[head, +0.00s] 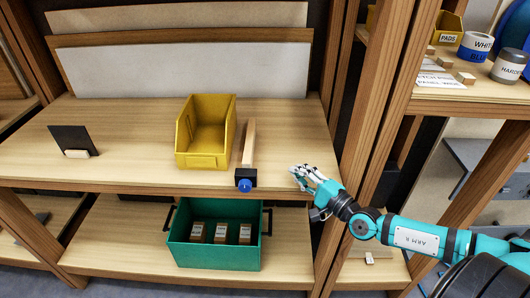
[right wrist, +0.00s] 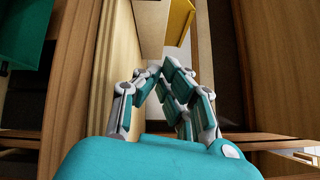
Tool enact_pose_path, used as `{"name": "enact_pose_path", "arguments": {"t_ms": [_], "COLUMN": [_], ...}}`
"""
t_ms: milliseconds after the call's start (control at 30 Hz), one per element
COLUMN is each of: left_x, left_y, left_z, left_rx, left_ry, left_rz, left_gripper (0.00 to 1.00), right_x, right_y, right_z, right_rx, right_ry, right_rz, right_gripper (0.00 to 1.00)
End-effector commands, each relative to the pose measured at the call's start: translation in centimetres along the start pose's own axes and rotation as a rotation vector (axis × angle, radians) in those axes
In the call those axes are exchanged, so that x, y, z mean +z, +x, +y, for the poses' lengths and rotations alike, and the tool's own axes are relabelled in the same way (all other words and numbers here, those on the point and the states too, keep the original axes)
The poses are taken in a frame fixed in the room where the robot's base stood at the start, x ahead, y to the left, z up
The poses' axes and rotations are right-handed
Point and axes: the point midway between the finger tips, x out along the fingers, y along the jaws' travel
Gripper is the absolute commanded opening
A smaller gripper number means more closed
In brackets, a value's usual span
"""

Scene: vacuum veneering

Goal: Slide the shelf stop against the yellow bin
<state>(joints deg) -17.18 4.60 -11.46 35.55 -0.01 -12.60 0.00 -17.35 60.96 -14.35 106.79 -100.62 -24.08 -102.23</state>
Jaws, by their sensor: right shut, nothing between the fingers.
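The shelf stop, a pale wooden bar (head: 249,143) with a black clamp and a blue knob (head: 245,186) at the shelf's front edge, stands to the right of the yellow bin (head: 203,161). A narrow gap shows between the bar and the bin. My right gripper (head: 304,174) is shut and empty near the shelf's front edge, to the right of the stop and apart from it. Its closed fingers (right wrist: 158,72) also show in the right wrist view. My left gripper is not in view.
A teal crate (head: 214,257) with small boxes stands on the lower shelf. A black plate on a small block (head: 77,154) stands at the left. Pale panels (head: 185,72) lean at the back. A wooden post (head: 372,90) rises right of my gripper.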

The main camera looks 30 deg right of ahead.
Motion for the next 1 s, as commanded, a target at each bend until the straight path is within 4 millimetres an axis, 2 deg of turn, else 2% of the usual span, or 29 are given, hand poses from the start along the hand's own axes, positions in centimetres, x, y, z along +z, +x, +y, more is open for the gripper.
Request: {"name": "enact_pose_path", "arguments": {"t_ms": [33,133,367,900,1000], "left_x": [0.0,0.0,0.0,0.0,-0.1], "left_y": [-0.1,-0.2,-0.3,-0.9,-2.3], "left_z": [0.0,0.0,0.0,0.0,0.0], "left_rx": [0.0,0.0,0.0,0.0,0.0], "left_ry": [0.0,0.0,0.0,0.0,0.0], "left_rz": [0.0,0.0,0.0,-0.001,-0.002], "left_gripper": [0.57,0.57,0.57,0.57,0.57], "right_x": [-0.7,-1.2,-1.4,-1.1,0.3], "right_y": [-0.4,-0.8,0.4,9.5,10.5], "right_z": [-0.1,-0.3,-0.4,-0.1,0.0], "right_rx": [0.016,0.027,0.026,0.027,0.028], "right_ry": [-0.095,-0.213,-0.249,-0.244,-0.239], "right_rz": [-0.007,-0.019,-0.021,-0.023,-0.023], "right_gripper": [0.0,0.0,0.0,0.0,0.0]}}
